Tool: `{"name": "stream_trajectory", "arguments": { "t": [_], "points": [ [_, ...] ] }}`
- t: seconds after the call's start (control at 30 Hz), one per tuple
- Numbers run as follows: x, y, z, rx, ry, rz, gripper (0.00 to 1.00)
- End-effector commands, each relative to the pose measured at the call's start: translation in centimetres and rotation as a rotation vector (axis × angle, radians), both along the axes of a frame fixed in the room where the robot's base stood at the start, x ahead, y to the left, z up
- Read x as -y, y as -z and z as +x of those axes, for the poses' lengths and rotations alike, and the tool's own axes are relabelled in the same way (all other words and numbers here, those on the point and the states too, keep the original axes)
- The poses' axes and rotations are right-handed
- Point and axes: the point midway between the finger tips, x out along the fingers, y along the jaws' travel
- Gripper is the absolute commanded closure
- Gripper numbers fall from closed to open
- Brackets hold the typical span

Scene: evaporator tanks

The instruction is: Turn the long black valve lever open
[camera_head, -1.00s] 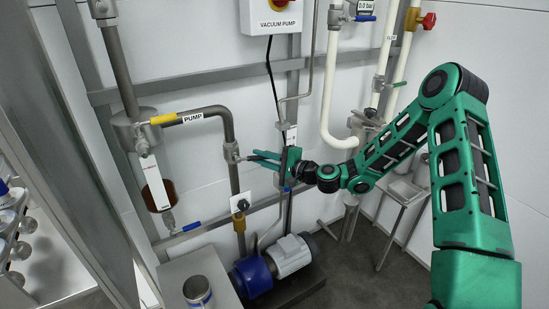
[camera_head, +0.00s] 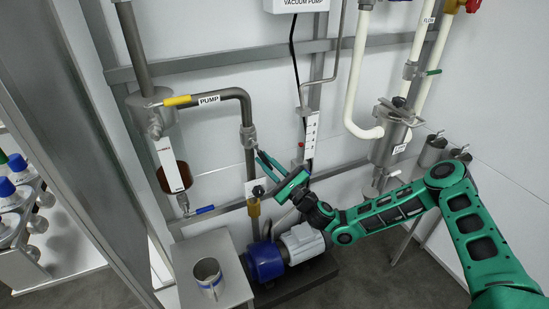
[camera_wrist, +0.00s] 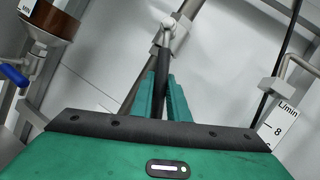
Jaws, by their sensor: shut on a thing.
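The long black valve lever (camera_wrist: 163,75) runs from a grey metal valve (camera_wrist: 172,34) down between my green fingers in the wrist view. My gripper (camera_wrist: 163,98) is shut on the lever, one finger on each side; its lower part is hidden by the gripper. In the head view the valve (camera_head: 248,137) sits on the grey vertical pipe below the PUMP label. My gripper (camera_head: 262,160) is just below and right of that valve, its fingers slanting up and left toward it. The lever slants down to the right there, mostly hidden by the fingers.
A yellow-handled valve (camera_head: 178,100) is at upper left. A blue and grey pump (camera_head: 265,261) stands below my gripper. A metal cup (camera_head: 208,277) stands on a table at lower left. A white scale plate (camera_head: 311,135) and black cable are close on the right.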

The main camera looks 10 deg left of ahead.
Motion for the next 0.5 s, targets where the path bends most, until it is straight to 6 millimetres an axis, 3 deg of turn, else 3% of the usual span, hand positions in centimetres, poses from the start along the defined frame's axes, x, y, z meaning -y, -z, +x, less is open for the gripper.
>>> {"name": "stream_trajectory", "arguments": {
  "t": [0.5],
  "points": [
    [-2.7,1.1,-2.0,-0.220,-0.008,0.290,1.00]
  ]
}}
